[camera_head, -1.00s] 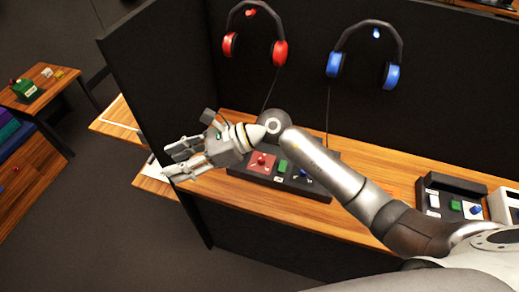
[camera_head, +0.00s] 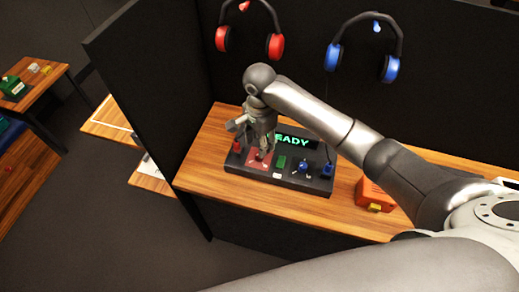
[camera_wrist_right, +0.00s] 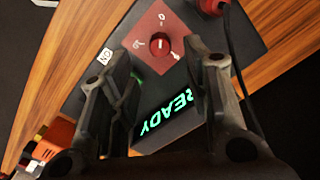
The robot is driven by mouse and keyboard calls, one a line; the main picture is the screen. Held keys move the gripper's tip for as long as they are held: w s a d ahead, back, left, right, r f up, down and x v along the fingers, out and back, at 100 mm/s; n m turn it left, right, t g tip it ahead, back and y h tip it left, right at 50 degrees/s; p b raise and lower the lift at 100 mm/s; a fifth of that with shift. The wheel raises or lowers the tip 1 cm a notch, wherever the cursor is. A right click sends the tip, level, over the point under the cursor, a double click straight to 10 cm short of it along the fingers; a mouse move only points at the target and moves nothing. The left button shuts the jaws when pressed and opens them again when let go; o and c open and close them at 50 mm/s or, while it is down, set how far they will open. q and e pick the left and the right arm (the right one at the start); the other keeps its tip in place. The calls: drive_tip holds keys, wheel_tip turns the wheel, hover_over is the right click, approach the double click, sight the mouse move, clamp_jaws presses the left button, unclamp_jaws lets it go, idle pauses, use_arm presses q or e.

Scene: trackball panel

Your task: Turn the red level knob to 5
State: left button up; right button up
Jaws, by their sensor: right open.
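The red level knob (camera_wrist_right: 160,44) sits on a red plate (camera_wrist_right: 150,24) on the black panel (camera_head: 308,185). In the right wrist view, white marks ring the knob, one looking like a 0; its exact setting is too small to read. My right gripper (camera_wrist_right: 160,72) is open and empty, its fingers reaching toward the knob from either side and apart from it. In the head view, the right gripper (camera_head: 258,150) points down over the red plate and hides most of the knob. The left gripper is out of view.
The panel's display (camera_head: 296,142) reads READY. Beside the red plate are a green part (camera_head: 281,162) and a blue knob (camera_head: 303,165). Red headphones (camera_head: 275,46) and blue headphones (camera_head: 388,68) hang on the dark partition. An orange box (camera_head: 374,194) stands right of the panel.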

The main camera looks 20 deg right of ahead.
wheel_tip(320, 180, down, 6)
drive_tip(key=shift+f+p, duration=0.1)
drive_tip(key=shift+p, duration=0.5)
drive_tip(key=shift+c, duration=0.3)
clamp_jaws()
